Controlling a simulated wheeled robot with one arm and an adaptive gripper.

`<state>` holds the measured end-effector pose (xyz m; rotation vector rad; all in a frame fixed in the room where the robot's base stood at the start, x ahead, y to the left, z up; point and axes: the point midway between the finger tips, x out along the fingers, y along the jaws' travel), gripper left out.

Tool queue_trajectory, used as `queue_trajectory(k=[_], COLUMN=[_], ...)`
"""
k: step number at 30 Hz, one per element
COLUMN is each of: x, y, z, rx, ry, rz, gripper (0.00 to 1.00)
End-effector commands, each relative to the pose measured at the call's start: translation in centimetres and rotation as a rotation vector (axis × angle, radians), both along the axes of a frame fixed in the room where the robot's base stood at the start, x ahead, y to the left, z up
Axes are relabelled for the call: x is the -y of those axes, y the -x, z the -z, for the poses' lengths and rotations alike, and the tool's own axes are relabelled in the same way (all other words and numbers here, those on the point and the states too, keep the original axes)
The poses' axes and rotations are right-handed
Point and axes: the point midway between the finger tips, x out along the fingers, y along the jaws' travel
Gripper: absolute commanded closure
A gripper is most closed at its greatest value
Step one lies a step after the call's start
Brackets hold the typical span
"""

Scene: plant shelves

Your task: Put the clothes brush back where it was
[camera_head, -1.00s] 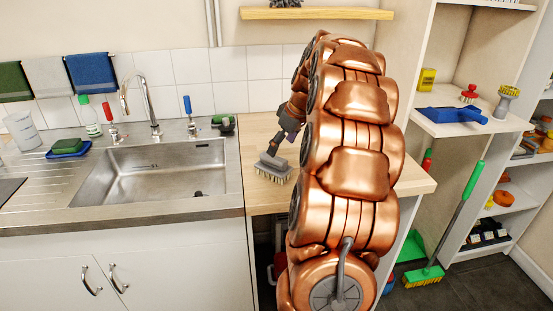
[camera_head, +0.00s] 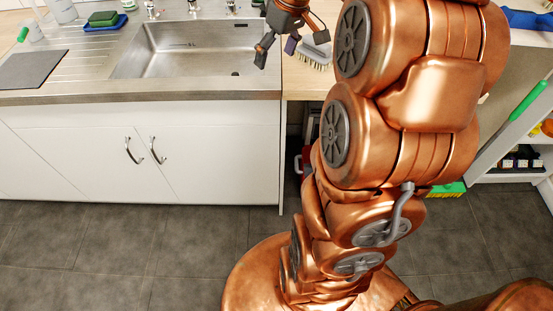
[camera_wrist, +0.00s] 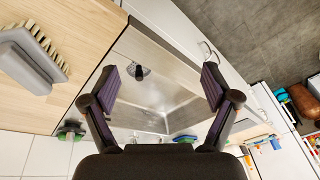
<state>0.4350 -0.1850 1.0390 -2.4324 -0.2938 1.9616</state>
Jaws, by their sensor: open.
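The clothes brush, a grey block with pale bristles, lies on the wooden worktop just right of the sink in the head view (camera_head: 316,54). It also shows at the upper left of the wrist view (camera_wrist: 30,58), apart from the fingers. My gripper (camera_head: 290,46) is open, just left of the brush by the sink's right edge. In the wrist view my gripper's fingers (camera_wrist: 162,82) are spread wide with nothing between them. The steel sink (camera_head: 190,48) shows beyond them. My arm hides part of the worktop.
A green-and-blue sponge dish (camera_head: 105,20) stands left of the sink, and a grey mat (camera_head: 32,69) lies on the drainer. White cupboards (camera_head: 210,150) stand below. A blue object (camera_head: 530,19) lies on the right shelf. The floor (camera_head: 130,245) in front is clear at left.

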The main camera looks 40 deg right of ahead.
Motion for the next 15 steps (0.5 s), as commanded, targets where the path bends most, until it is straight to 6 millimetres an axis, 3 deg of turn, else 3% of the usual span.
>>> queue_trajectory(k=[1, 6, 12, 15], x=[-2.7, -9.5, -15.2, -16.9], y=[1.1, 5.7, 12.6, 16.3], z=[0.4, 2.2, 4.8, 6.2], rx=[-0.029, -0.129, -0.236, -0.282], ry=[-0.004, 0.002, 0.039, 0.068], rz=[-0.010, 0.001, 0.031, 0.052], gripper=[0.13, 0.13, 0.13, 0.13])
